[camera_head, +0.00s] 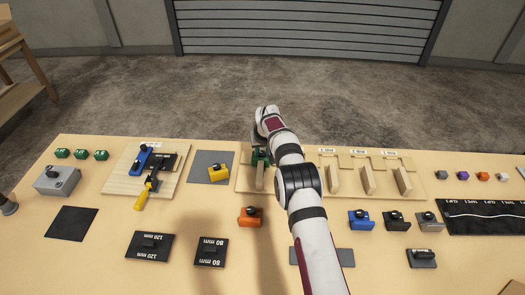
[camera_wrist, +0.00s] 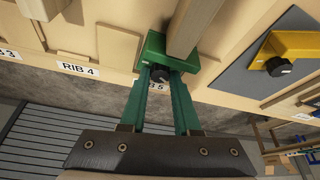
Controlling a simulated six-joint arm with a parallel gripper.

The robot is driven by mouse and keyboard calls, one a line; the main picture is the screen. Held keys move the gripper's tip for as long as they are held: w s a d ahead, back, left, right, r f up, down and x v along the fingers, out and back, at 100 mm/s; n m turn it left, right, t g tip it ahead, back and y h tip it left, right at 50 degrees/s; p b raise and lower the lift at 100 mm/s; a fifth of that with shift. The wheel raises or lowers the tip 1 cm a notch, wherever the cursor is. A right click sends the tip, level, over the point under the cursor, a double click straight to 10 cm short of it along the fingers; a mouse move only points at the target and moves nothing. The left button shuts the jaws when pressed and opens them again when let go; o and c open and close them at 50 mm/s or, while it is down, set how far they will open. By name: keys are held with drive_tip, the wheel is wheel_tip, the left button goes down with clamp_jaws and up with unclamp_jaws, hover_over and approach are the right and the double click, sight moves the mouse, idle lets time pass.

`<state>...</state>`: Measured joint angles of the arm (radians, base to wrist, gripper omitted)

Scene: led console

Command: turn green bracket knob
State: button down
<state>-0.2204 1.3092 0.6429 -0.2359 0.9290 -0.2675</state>
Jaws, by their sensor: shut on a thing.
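The green bracket (camera_wrist: 156,46) sits against a wooden rib (camera_wrist: 192,25) on the wooden board, with a black knob (camera_wrist: 160,73) on its near face. In the wrist view my gripper (camera_wrist: 161,76) has its two green fingers on either side of this knob, shut on it. In the head view the green bracket (camera_head: 256,155) shows at the left end of the ribbed board, partly hidden by my arm. The fingertips are hard to make out there.
More wooden ribs (camera_head: 367,180) stand to the right on the same board. A yellow bracket (camera_head: 217,173) with a black knob lies on a grey mat to the left. An orange bracket (camera_head: 249,217) stands in front. Bare tabletop lies between them.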

drive_tip(key=shift+a+m+h, duration=0.15)
drive_tip(key=shift+m+h, duration=0.35)
drive_tip(key=shift+m, duration=0.8)
drive_tip(key=shift+a+m+h, duration=0.1)
drive_tip(key=shift+m+h, duration=0.4)
drive_tip(key=shift+m, duration=1.1)
drive_tip(key=c, duration=0.6)
unclamp_jaws()
drive_tip(key=shift+r, duration=0.45)
drive_tip(key=v, duration=1.5)
drive_tip(key=shift+s+a, duration=0.15)
drive_tip(key=shift+s, duration=0.1)
